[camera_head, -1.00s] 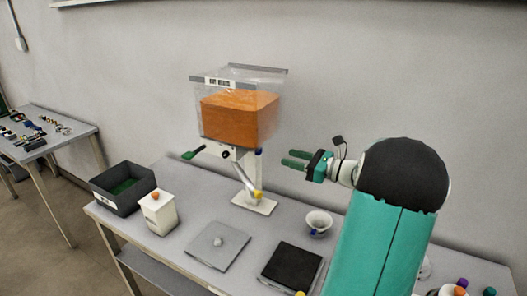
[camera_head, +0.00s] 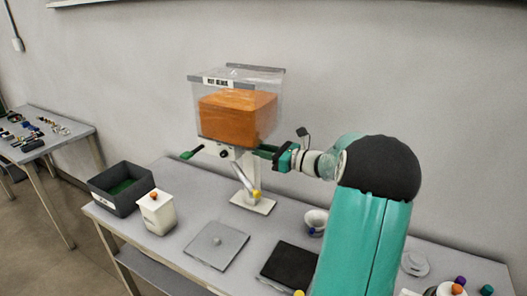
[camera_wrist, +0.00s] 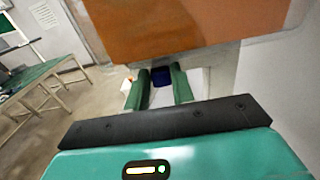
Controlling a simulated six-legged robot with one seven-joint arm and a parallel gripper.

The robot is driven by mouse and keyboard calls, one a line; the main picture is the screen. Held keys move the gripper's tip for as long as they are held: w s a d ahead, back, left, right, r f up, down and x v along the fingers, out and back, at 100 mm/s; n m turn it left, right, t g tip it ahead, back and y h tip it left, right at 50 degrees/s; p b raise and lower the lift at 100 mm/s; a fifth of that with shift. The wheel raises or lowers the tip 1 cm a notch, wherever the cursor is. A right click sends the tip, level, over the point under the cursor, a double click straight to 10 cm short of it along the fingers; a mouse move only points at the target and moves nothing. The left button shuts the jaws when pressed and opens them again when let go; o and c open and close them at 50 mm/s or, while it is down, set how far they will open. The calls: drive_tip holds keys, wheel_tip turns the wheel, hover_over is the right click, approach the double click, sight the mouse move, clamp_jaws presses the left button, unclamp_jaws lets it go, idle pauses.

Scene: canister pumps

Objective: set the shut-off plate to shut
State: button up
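The dispenser with a clear hopper (camera_head: 237,80) and an orange block inside stands on a white stand (camera_head: 253,203) on the table. At its neck, a small blue tab (camera_wrist: 160,77) shows in the wrist view; it looks like the shut-off plate's handle, but the plate itself is not clear. My gripper (camera_head: 266,151) reaches in from the right, just under the hopper. In the wrist view my green fingers (camera_wrist: 158,88) are apart, with the blue tab between their far ends; I cannot tell whether they touch it. In the head view the fingers hide the tab.
A green-handled lever (camera_head: 190,154) sticks out left of the neck, and a yellow-tipped spout (camera_head: 256,194) hangs below. A dark bin (camera_head: 121,187), white canister (camera_head: 157,212), grey plate (camera_head: 216,246), black pad (camera_head: 288,266) and white cup (camera_head: 314,221) stand on the table.

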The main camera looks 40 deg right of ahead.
clamp_jaws()
drive_tip(key=shift+x, duration=1.7)
drive_tip(key=o, duration=0.5)
unclamp_jaws()
drive_tip(key=shift+w, duration=0.15)
drive_tip(key=v, duration=1.4)
